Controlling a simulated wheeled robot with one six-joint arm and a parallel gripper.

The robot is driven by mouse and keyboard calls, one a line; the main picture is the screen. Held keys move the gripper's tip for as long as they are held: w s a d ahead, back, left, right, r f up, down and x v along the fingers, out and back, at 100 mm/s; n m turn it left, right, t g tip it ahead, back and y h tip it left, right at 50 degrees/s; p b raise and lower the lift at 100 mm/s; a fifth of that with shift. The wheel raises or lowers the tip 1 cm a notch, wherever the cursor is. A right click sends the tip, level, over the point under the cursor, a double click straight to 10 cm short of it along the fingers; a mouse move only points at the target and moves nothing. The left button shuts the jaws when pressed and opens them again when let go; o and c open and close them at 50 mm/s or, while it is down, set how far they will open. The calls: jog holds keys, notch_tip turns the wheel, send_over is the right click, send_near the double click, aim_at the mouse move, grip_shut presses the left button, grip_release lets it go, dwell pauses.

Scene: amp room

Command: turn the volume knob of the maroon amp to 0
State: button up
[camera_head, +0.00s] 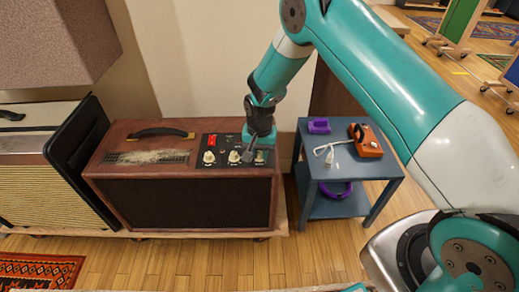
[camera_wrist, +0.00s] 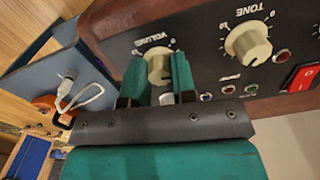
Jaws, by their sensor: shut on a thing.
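The maroon amp (camera_head: 110,182) stands at the left in the head view, with its dark control panel facing up at its right end. In the wrist view the cream volume knob (camera_wrist: 159,69) sits under an upside-down "VOLUME" label, between the two teal fingers of my gripper (camera_wrist: 158,78). The fingers are shut on it from both sides. Its pointer is too unclear to read. In the head view my gripper (camera_head: 248,155) is over the right part of the panel and covers the knob there.
The tone knob (camera_wrist: 248,43) and a red switch (camera_wrist: 303,77) are close to my gripper. A blue side table (camera_head: 350,169) with an orange object (camera_head: 367,141) and a purple one (camera_head: 319,126) stands right of the amp. A cream-fronted amp (camera_head: 35,180) stands left.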

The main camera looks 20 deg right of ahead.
aim_at(259, 153)
jog(key=n+p, duration=0.1)
jog(key=n, duration=0.4)
jog(key=shift+r+n, duration=0.1)
jog(key=shift+n, duration=0.2)
jog(key=n+p, duration=0.1)
jog(key=n, duration=0.4)
jog(key=shift+w, duration=0.1)
dwell(0.3)
jog(key=o, duration=0.9)
jog(key=shift+o, duration=0.2)
notch_tip(259, 153, up, 17)
jog(key=p, duration=0.2)
jog(key=shift+r, duration=0.15)
jog(key=shift+a+r, duration=0.1)
